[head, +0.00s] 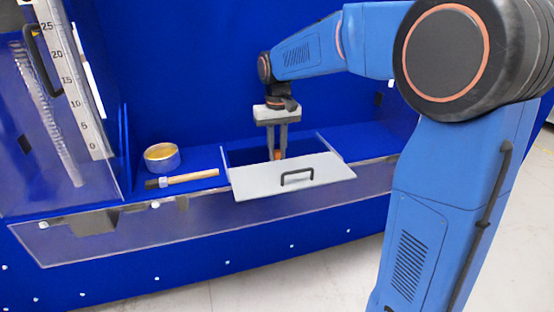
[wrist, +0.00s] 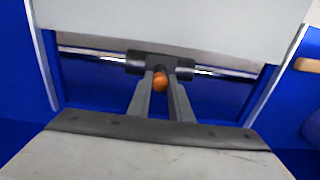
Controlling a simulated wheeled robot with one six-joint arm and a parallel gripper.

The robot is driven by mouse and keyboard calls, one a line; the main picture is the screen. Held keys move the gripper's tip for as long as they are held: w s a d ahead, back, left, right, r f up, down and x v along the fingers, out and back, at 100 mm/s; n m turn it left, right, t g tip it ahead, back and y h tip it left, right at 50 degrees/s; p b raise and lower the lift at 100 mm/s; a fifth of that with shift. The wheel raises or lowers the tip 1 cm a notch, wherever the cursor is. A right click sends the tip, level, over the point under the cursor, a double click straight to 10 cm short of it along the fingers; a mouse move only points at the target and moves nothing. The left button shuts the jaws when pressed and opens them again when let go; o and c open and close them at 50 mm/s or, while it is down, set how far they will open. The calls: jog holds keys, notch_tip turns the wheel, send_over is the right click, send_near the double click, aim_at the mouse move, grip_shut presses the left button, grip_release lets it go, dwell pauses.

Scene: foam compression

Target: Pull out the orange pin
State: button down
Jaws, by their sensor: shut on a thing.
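The orange pin (wrist: 160,82) shows as a small round orange end between my fingertips in the wrist view. It also shows in the head view (head: 278,154), low between the fingers. My gripper (head: 278,156) points down into the opening behind the light grey panel and is shut on the pin. In the wrist view my gripper (wrist: 160,80) has its fingertips beside a black cylindrical fitting (wrist: 136,63) on a metal rod (wrist: 216,72). The pin's shaft is hidden, so I cannot tell how deep it sits.
The light grey panel (head: 252,182) with a black handle (head: 297,178) lies in front of the opening. A tape-like roll (head: 162,157) and a wooden-handled brush (head: 185,179) lie left on the blue ledge. A ruler scale (head: 72,80) and spring (head: 45,115) stand farther left.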

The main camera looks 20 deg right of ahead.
aim_at(277, 150)
jog(key=shift+r, duration=1.7)
dwell(0.6)
jog(key=shift+r, duration=2.4)
